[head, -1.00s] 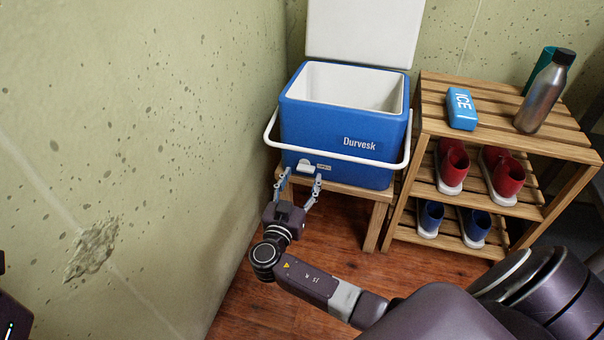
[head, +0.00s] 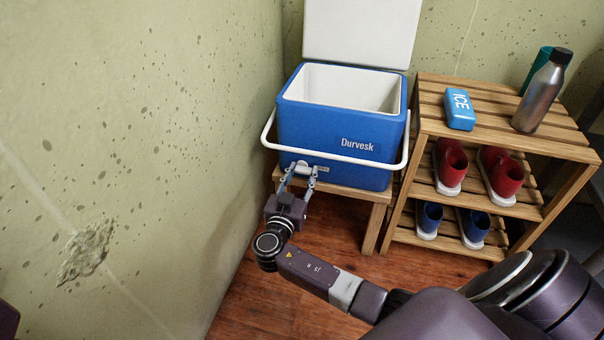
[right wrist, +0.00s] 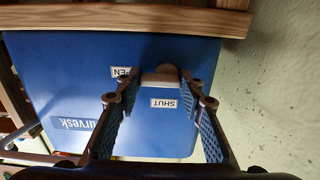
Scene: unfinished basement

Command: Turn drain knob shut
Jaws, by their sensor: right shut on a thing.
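The blue cooler (head: 335,130), marked Durvesk, stands with its white lid (head: 362,30) up. Its white drain knob (head: 301,166) is low on the front, at the left. In the right wrist view, which is upside down, the knob (right wrist: 160,76) lies between an OPEN label (right wrist: 124,72) and a SHUT label (right wrist: 164,103); both labels are partly or fully readable. My right gripper (head: 300,174) has its fingers on both sides of the knob and is shut on it. The knob's exact angle is hard to tell. My left gripper is not in view.
The cooler's white handle (head: 338,158) hangs across its front just above the knob. The cooler sits on a low wooden stand (head: 373,224), close to the left wall (head: 150,130). A slatted shelf (head: 478,98) with an ice pack, bottles and shoe-like items stands on the right.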

